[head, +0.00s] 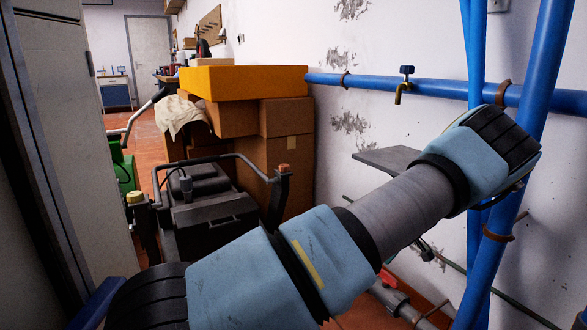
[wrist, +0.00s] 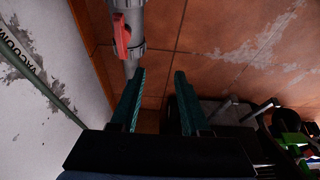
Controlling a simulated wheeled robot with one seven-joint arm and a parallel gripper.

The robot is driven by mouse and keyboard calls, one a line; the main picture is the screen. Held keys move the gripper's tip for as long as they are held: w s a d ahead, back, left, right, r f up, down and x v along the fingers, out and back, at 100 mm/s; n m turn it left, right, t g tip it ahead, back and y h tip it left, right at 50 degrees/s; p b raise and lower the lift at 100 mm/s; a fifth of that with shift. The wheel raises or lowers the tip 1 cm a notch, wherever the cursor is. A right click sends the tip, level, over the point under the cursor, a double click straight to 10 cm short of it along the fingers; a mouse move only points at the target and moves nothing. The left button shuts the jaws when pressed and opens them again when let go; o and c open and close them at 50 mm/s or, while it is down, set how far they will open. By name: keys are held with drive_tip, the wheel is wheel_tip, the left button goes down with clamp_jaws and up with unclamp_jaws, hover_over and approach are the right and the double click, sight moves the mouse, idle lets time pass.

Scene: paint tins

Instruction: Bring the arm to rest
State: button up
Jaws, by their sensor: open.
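My gripper shows in the wrist view (wrist: 159,73) with its two teal-lined fingers apart and nothing between them. It points down over terracotta floor tiles. A grey pipe with a red valve handle (wrist: 122,36) lies beyond the left fingertip, apart from it as far as I can tell. In the head view my blue-grey arm stretches from the bottom up to the right, in front of the white wall and the blue pipes. My gripper's fingers cannot be made out there, hidden behind or below the arm. No paint tins are visible.
A dark wheeled machine with a bar handle (head: 205,205) stands left of my arm. Cardboard boxes (head: 275,150) carry a yellow box (head: 243,82). Blue pipes (head: 478,60) and a brass tap (head: 402,90) are close on the right. A grey cabinet (head: 65,120) stands left.

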drive_tip(key=s+a+r+m+g+h, duration=0.1)
drive_tip(key=s+a+r, duration=0.1)
drive_tip(key=a+r, duration=0.6)
drive_tip(key=s+a+r+g+h, duration=0.15)
drive_tip(key=a+r, duration=0.25)
drive_tip(key=a, duration=0.8)
drive_tip(key=s+a+r+m, duration=0.3)
drive_tip(key=s+a+r, duration=0.2)
drive_tip(key=s+a, duration=0.25)
drive_tip(key=s+a+r+m, duration=0.3)
drive_tip(key=s+a+r, duration=0.2)
drive_tip(key=s+a, duration=0.3)
wheel_tip(320, 180, up, 38)
drive_tip(key=s+d+p, duration=0.1)
drive_tip(key=p, duration=3.7)
drive_tip(key=shift+t, duration=0.25)
